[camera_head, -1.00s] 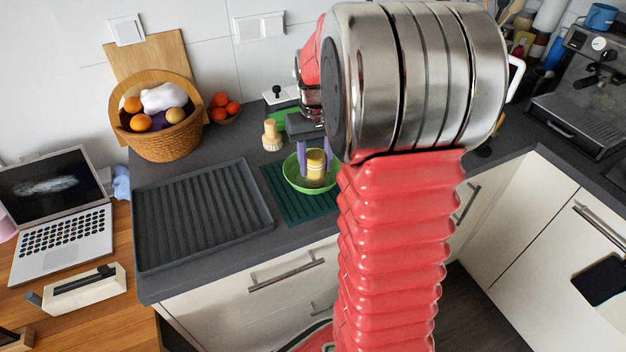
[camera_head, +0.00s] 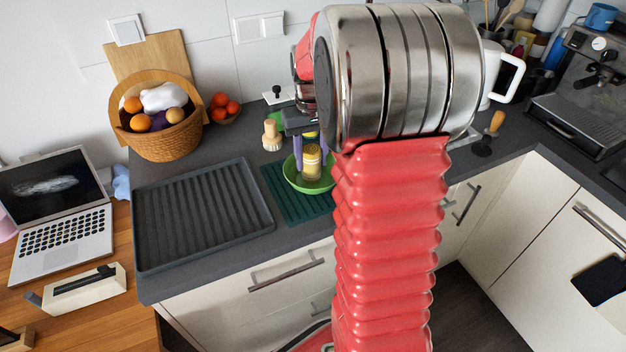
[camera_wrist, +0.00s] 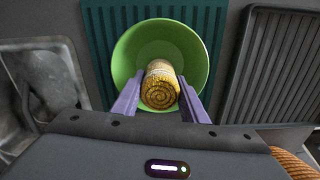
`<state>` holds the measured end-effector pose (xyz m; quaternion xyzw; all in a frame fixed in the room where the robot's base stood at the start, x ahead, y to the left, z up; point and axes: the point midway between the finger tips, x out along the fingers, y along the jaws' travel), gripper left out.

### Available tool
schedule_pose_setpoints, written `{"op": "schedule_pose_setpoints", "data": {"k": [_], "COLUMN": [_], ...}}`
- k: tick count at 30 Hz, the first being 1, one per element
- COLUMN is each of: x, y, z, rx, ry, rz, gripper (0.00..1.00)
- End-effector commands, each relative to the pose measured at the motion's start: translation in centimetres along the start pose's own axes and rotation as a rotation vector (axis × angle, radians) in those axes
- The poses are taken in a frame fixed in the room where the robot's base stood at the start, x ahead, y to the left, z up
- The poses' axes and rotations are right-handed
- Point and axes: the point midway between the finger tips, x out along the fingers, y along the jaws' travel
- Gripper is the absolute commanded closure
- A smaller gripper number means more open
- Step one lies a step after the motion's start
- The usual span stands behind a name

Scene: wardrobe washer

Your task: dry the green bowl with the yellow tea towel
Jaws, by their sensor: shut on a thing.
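The green bowl (camera_head: 318,186) stands upright on a dark green ribbed mat (camera_head: 291,206) on the counter; it also shows in the wrist view (camera_wrist: 190,48). The yellow tea towel (camera_head: 312,163) is a rolled bundle, its spiral end facing the camera in the wrist view (camera_wrist: 160,92). My gripper (camera_head: 311,164) is shut on the towel, with one purple finger on each side of it. It holds the towel in or just over the bowl. I cannot tell whether the towel touches the bowl's inner surface.
A dark ribbed draining tray (camera_head: 200,212) lies left of the mat. A wooden brush (camera_head: 271,136) stands behind the bowl. A wicker basket of fruit (camera_head: 160,140) and a small bowl of tomatoes (camera_head: 224,110) stand at the back. A sink (camera_wrist: 45,85) edges the wrist view's left.

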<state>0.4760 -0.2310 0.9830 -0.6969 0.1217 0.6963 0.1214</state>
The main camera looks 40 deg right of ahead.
Motion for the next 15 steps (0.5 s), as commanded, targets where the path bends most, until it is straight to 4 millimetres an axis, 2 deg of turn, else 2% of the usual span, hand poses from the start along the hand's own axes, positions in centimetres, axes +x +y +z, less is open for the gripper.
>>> {"op": "schedule_pose_setpoints", "data": {"k": [6,15], "x": [-0.1,-0.1], "y": [0.4,0.4], "z": [2.3,2.7], "rx": [0.0,0.0], "ry": [-0.001,-0.001], "rz": [0.0,0.0], "gripper": [0.83,0.83]}}
